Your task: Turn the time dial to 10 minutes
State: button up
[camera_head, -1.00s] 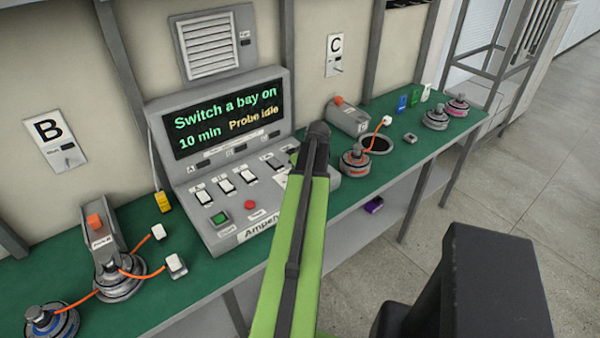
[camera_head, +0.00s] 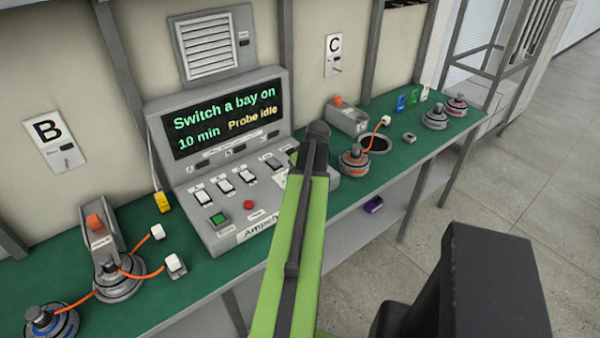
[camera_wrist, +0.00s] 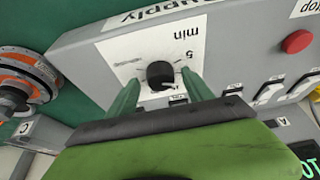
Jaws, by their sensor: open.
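The time dial (camera_wrist: 160,75) is a small round black knob on a white label marked "min" and "5", upside down in the wrist view. My gripper (camera_wrist: 161,79) is open, its two green fingers on either side of the dial. I cannot tell whether either finger touches it. The dial's pointer is too small to read surely. In the head view, my arm hides the dial and the gripper tips. The console display (camera_head: 225,118) reads "Switch a bay on", "10 min" and "Probe idle".
The console (camera_head: 205,235) carries several white switches, a green button (camera_head: 219,218) and a red button (camera_head: 249,205), which also shows in the wrist view (camera_wrist: 297,41). Hub motors stand left (camera_head: 120,278) and right (camera_head: 354,163) on the green bench. Yellow (camera_head: 162,201) and other coloured tags are around.

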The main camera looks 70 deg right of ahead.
jog(key=p+v, duration=1.5)
jog(key=v, duration=0.2)
jog(key=shift+p, duration=0.4)
jog(key=shift+s, duration=0.15)
